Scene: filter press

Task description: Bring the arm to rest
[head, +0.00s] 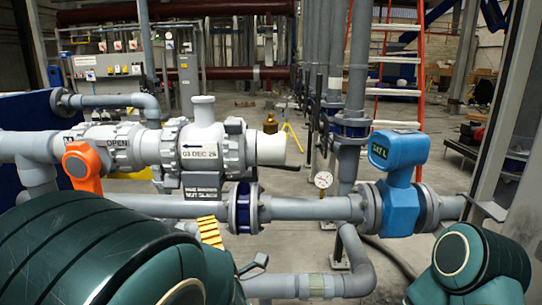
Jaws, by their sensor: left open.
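My left arm is the large dark green ribbed shape across the lower left. A small dark part of my left gripper (254,264) shows at its right end, low in front of the pipes; it is open, and I see nothing between its fingers. Most of this gripper is hidden behind the arm. My right arm is the dark green shape at the lower right; its gripper is not in view.
Grey pipework with an orange handle (82,166) and a white valve body (203,148) runs across close ahead. A blue flow meter (400,185) and a small gauge (323,180) stand right. A lower pipe (300,287) bends near the arms. An orange ladder (420,75) stands behind.

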